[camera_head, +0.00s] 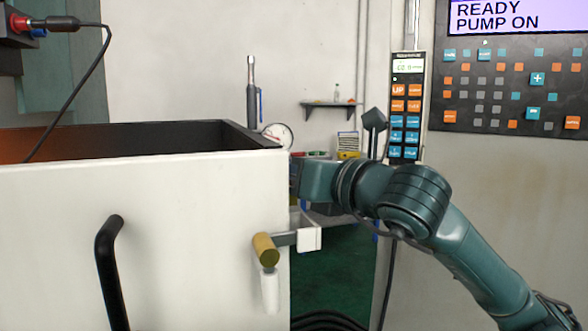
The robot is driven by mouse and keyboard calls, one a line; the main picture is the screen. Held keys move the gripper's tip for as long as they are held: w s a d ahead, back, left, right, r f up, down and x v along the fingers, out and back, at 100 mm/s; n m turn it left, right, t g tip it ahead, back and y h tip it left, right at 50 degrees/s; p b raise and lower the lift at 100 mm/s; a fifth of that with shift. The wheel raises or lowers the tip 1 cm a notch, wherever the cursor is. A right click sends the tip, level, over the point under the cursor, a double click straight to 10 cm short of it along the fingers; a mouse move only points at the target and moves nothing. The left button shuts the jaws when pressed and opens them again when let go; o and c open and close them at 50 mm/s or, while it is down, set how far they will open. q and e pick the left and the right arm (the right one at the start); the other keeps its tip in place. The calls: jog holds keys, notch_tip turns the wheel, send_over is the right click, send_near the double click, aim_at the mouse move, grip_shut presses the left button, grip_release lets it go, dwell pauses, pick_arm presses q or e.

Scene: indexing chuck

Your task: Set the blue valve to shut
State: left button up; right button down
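A slim blue lever (260,104) hangs down beside a thin upright grey pipe (251,75) behind the white enclosure. It looks like the blue valve, but it is small and its setting cannot be read with certainty. My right arm (415,200) comes in from the lower right and reaches left to the enclosure's right edge. Its far end goes out of sight behind that edge, so my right gripper is hidden. My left arm and gripper are not in view.
The white enclosure (190,230) fills the lower left, with a black handle (106,260) and a brass-coloured knob (265,249) on its front. A round gauge (278,134) stands behind it. A button pendant (405,110) and a control panel reading "PUMP ON" (515,80) are at right.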

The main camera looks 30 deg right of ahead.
jog(key=c, duration=1.3)
grip_release()
jog(key=shift+c, duration=0.2)
jog(key=shift+d+y, duration=0.1)
jog(key=shift+y, duration=0.2)
